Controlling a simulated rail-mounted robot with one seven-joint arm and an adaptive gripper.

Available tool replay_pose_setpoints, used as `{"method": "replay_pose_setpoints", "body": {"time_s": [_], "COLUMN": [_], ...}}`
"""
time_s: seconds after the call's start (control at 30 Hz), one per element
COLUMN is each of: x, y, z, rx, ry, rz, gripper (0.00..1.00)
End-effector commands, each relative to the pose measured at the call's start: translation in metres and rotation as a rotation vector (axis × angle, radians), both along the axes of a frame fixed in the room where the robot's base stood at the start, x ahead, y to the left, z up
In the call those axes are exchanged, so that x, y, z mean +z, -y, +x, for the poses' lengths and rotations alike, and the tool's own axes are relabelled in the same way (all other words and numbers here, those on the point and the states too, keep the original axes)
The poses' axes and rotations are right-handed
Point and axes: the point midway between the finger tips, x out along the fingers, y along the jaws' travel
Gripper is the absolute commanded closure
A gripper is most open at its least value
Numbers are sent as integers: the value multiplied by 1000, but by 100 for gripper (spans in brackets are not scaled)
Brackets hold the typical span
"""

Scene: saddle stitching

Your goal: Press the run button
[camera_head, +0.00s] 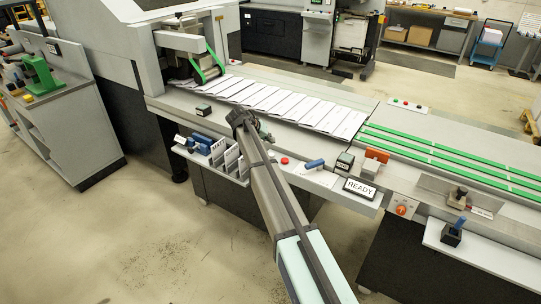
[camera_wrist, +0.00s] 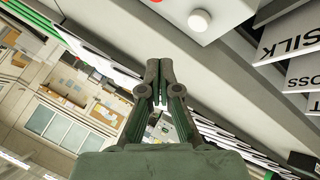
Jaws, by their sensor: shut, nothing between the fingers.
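My gripper (camera_head: 242,120) is at the front edge of the machine's feed bed, above the sample-card rack. In the wrist view its two fingers (camera_wrist: 159,66) meet at the tips, with nothing between them. A grey panel there carries a round white button (camera_wrist: 200,20), above and to the right of the fingertips and apart from them. A red part is cut off at the top edge beside it. In the head view a red button (camera_head: 284,161) sits on the front ledge, right of my arm. My arm hides part of this ledge. I cannot read a run label on any button.
A READY sign (camera_head: 360,189) stands on the ledge to the right. Sample cards (camera_head: 232,158) stand left of my arm; SILK cards (camera_wrist: 290,38) show in the wrist view. Printed sheets (camera_head: 290,105) lie along the bed. A small button box (camera_head: 408,104) sits behind the green belts.

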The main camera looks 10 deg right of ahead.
Motion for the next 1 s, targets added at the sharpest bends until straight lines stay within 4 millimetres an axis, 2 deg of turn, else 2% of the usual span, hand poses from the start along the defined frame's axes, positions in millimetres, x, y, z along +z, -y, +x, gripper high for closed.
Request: {"method": "replay_pose_setpoints", "body": {"time_s": [0.03, 0.1, 0.3, 0.73, 1.0], "x": [10, 20, 31, 28, 10], "y": [0, 1, 3, 3, 3], "z": [9, 14, 19, 19, 18], "rx": [-11, -26, -41, -41, -41], "ry": [16, 35, 56, 55, 53], "rz": [-10, -19, -30, -30, -30], "gripper": [100, 100, 100, 100, 100]}}
